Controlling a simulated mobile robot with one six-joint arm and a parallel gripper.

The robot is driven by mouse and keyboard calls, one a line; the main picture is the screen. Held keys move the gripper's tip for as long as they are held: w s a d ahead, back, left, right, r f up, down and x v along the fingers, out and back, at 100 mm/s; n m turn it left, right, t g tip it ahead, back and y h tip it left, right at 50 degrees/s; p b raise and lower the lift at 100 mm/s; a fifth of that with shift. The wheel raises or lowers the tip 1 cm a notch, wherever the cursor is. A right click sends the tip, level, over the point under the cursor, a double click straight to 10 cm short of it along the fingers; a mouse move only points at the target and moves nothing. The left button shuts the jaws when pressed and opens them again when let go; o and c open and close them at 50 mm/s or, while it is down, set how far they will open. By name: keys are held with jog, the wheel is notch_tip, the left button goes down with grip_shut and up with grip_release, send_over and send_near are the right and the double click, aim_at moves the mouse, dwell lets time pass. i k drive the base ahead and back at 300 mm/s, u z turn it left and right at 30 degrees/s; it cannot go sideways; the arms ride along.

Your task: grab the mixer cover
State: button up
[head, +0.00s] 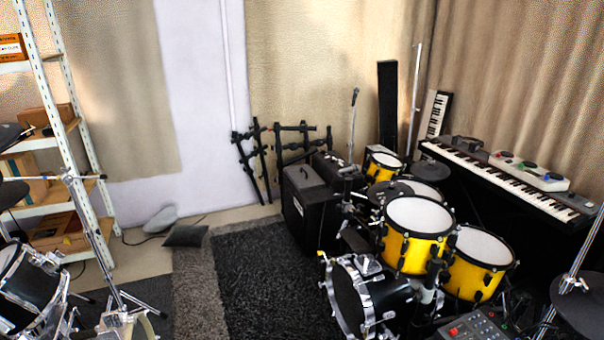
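I cannot tell for certain which thing is the mixer cover. A dark, flat, roughly square item (186,236) lies on the floor at the edge of the rug, left of centre; it could be a cover or a cushion. A lighter grey rounded item (161,219) lies just behind it. A dark device with knobs and red buttons, perhaps a mixer (474,328), is cut off by the bottom edge at the right, with no clear cover on it. My gripper is not in view.
A yellow drum kit (416,234) and black amplifier (312,212) stand right of centre. A keyboard (505,178) stands at the right. White shelving (88,165) and another drum (28,287) are at the left. The dark rug (265,275) between is clear.

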aim_at(303, 177)
jog(key=u, duration=0.4)
jog(key=i, duration=1.5)
jog(key=u, duration=0.45)
jog(key=i, duration=1.85)
jog(key=z, duration=0.15)
